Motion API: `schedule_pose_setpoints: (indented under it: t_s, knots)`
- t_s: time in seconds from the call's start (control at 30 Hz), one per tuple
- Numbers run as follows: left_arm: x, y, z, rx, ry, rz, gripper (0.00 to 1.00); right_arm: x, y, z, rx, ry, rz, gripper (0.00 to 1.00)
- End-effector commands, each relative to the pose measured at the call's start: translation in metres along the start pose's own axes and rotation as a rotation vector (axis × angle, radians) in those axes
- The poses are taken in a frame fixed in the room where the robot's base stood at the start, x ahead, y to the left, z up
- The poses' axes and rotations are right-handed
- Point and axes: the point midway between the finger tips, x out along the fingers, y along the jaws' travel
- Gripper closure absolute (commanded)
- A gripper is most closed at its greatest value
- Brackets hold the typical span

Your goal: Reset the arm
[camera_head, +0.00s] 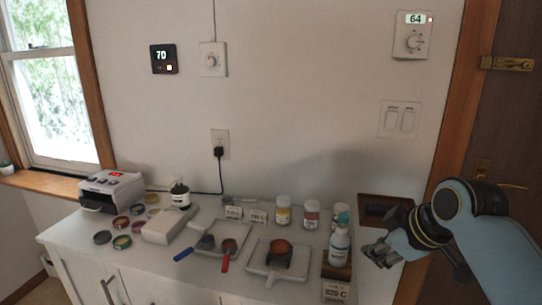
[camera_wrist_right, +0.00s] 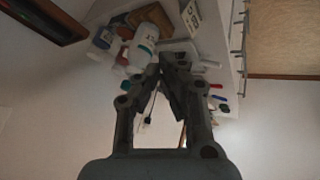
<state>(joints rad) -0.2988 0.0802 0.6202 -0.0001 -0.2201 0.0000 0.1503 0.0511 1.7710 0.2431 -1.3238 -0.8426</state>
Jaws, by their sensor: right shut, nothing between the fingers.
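The blue-grey right arm (camera_head: 482,232) comes in from the right edge. My left gripper and arm are not in view.
The counter (camera_head: 62,237) holds a white bottle (camera_head: 339,246), several jars, a white tray (camera_head: 258,266) with a brown cup, small round tins and a white machine (camera_head: 110,190). A dark brown box (camera_head: 385,207) is near the gripper.

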Motion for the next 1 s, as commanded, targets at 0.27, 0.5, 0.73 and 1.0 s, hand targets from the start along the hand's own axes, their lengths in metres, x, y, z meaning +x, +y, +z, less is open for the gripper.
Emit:
schedule_pose_setpoints:
  t_s: [0.27, 0.5, 0.73, 1.0]
  knots:
    - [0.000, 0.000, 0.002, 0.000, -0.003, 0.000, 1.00, -0.071, -0.094, 0.116, 0.375, -0.210, 0.027, 1.00]
    - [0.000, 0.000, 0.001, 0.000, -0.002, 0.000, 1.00, -0.124, -0.135, 0.160, 0.571, -0.307, 0.071, 1.00]
    - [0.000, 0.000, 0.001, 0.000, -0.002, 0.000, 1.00, -0.171, -0.161, 0.185, 0.715, -0.374, 0.118, 1.00]
    - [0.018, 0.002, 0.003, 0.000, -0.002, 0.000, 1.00, -0.102, -0.172, 0.221, 0.728, -0.399, 0.111, 1.00]
